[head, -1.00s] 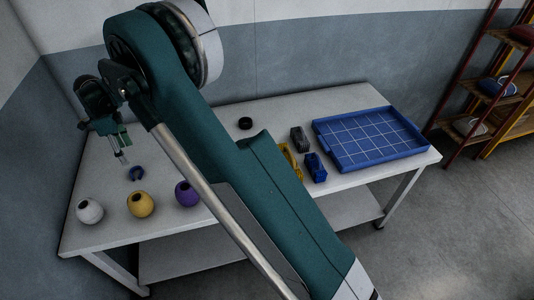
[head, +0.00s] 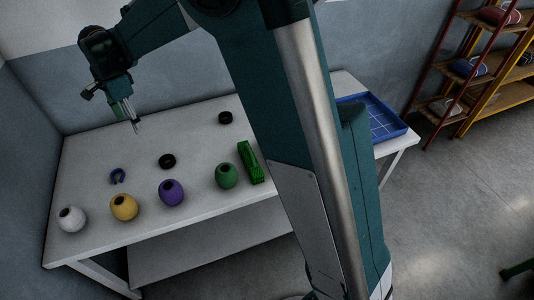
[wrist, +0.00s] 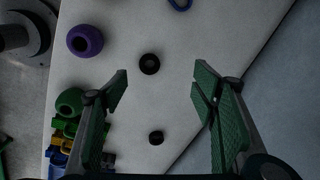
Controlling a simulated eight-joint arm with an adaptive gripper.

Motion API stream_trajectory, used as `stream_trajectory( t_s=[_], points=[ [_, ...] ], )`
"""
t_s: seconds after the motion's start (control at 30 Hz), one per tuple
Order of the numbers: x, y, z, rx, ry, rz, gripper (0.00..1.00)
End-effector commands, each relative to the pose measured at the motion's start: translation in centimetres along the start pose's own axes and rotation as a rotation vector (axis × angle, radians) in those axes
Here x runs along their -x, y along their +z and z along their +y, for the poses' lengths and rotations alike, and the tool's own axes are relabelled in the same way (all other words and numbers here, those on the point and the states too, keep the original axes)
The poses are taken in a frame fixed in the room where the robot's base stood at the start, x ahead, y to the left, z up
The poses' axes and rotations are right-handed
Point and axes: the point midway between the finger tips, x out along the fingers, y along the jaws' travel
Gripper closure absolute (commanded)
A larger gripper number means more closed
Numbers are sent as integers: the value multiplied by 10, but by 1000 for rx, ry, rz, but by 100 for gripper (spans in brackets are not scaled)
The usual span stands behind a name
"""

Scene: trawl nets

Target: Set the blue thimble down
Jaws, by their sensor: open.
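The blue thimble (head: 117,176), a small U-shaped piece, rests on the white table (head: 85,150) towards its left end, behind the white and yellow floats. In the wrist view only part of the thimble (wrist: 181,4) shows, at the top edge. My gripper (head: 136,128) is above the table, behind and to the right of the thimble and apart from it. In the wrist view my gripper (wrist: 163,82) has its two green fingers wide apart, with nothing held between them.
White (head: 71,219), yellow (head: 123,207), purple (head: 171,192) and green (head: 226,176) floats line the front. Black rings (head: 167,162) (head: 225,118) lie behind. A green block (head: 249,163) and blue tray (head: 380,116) are farther right. My arm hides some table.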

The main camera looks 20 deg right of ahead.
Motion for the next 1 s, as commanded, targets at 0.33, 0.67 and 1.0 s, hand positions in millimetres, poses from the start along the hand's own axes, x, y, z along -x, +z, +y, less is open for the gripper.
stream_trajectory(
  t_s=[0.33, 0.67, 1.0],
  points=[
    [57, -51, 55, 143, -60, 15, 42],
    [99, -91, 113, 282, -114, 45, 42],
    [132, -124, 179, 428, -163, 89, 42]
  ],
)
